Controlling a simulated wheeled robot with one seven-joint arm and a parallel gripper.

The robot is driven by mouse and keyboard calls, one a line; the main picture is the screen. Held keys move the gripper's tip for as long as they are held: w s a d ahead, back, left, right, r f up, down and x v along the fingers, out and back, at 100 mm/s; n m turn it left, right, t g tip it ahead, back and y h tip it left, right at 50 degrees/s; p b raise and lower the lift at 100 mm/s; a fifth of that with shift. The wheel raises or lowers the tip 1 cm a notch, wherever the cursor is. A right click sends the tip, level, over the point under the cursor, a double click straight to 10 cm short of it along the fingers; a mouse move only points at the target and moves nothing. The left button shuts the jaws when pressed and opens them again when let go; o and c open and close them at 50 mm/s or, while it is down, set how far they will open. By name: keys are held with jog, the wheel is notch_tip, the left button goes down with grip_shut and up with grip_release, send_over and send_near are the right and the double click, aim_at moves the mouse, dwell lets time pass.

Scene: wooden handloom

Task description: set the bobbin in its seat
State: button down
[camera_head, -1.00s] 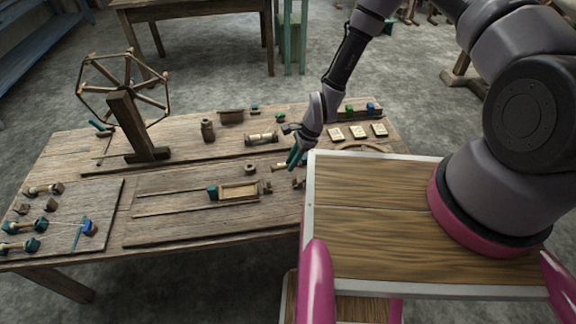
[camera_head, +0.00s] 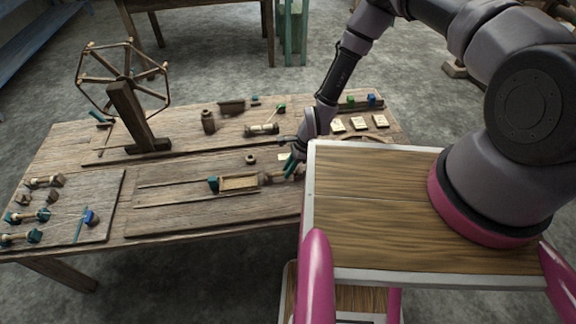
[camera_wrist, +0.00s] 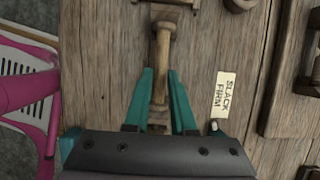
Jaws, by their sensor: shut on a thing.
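My gripper (camera_wrist: 160,74) is low over the table, its teal fingers on either side of a slim wooden spool-shaped piece (camera_wrist: 162,52) and shut on it. This piece has a wider end at the top in the wrist view and another block between the fingers; I cannot tell for sure that it is the bobbin. In the head view my gripper (camera_head: 291,165) hides part of the piece. A pale wound spool (camera_head: 262,129) lies farther back.
A "SLACK FIRM" card (camera_wrist: 225,95) lies just right of the fingers. A spoked reel (camera_head: 125,82) stands at the back left. Spools with teal ends (camera_head: 28,216) lie on the left board. A small wooden ring (camera_head: 251,159) lies behind the box.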

jog(key=shift+f, duration=0.15)
jog(key=c, duration=0.7)
grip_release()
jog(key=v, duration=1)
jog(key=shift+d+r, duration=0.15)
jog(key=shift+r, duration=0.25)
